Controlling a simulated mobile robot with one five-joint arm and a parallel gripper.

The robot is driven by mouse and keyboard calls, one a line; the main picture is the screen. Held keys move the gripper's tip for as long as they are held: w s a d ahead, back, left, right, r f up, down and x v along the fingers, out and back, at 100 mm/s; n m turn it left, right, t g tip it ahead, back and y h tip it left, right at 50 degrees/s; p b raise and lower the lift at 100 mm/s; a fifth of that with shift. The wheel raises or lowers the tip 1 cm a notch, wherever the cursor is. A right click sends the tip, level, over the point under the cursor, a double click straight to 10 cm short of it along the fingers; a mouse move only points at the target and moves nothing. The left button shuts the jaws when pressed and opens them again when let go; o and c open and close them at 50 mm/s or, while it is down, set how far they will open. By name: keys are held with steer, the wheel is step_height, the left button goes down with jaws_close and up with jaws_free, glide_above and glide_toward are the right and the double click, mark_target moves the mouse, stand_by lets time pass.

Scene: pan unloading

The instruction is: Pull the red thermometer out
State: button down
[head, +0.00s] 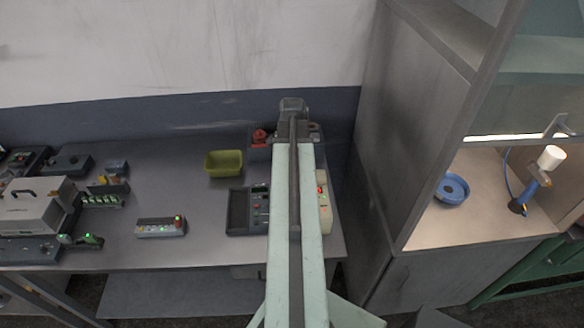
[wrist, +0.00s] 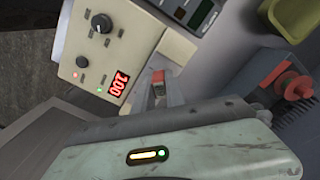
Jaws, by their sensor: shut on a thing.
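In the wrist view my gripper (wrist: 160,88) is shut on a small red piece with a pale end, which looks like the red thermometer (wrist: 159,75). Only its tip shows between the fingers; the rest is hidden by the fingers and my wrist housing. The fingers are beside the cream device (wrist: 120,40) with a red lit display. I cannot tell whether the thermometer still sits in anything. In the head view my arm hides the gripper and the thermometer.
The cream device also shows in the head view (head: 325,205), right of my arm. A red knobbed part (wrist: 290,85) stands on a dark block near the gripper. A yellow-green bin (head: 223,163) stands left of my arm. A grey cabinet (head: 375,140) rises at the right.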

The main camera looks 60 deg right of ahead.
steer(key=shift+r+p, duration=3.15)
steer(key=shift+r, duration=0.2)
